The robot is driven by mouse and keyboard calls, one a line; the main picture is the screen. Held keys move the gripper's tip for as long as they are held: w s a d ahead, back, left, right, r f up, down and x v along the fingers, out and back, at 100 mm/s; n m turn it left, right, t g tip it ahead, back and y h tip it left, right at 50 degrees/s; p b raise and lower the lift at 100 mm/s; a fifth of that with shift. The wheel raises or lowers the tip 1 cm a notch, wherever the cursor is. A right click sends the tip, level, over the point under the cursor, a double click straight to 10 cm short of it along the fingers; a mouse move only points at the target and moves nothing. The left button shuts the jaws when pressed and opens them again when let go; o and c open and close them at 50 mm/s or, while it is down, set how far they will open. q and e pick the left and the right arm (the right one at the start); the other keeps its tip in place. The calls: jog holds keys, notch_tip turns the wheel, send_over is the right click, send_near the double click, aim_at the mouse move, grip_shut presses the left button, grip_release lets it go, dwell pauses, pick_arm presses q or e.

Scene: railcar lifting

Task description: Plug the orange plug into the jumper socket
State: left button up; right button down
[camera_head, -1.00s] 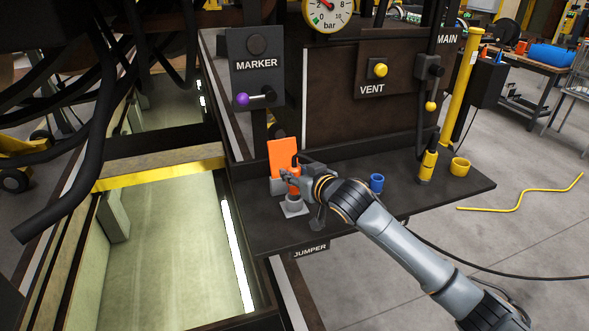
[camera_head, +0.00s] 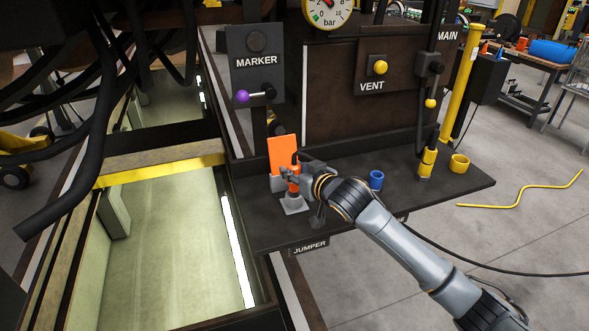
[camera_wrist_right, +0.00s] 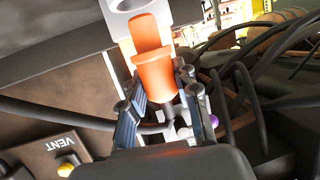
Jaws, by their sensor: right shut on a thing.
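The orange plug (camera_head: 294,187) is upright above a small grey base on the shelf, the jumper socket (camera_head: 294,206), near the JUMPER label (camera_head: 310,247). My right gripper (camera_head: 292,177) is shut on the plug from the right side. In the right wrist view, the fingers (camera_wrist_right: 167,100) are on both sides of the orange plug (camera_wrist_right: 157,78). A pale grey piece with a hole (camera_wrist_right: 128,4) shows past the plug at the top. I cannot tell whether the plug is seated or just above the socket. My left gripper is not in view.
An orange plate (camera_head: 282,153) stands in a grey holder just behind the plug. A purple-knobbed lever (camera_head: 243,96) and the VENT button (camera_head: 380,68) are above. An open pit lies left.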

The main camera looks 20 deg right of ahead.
jog(key=shift+p, duration=0.6)
dwell(1.0)
jog(key=shift+f+b, duration=1)
jog(key=shift+f, duration=1)
jog(key=c, duration=0.9)
grip_release()
jog(key=v, duration=1.2)
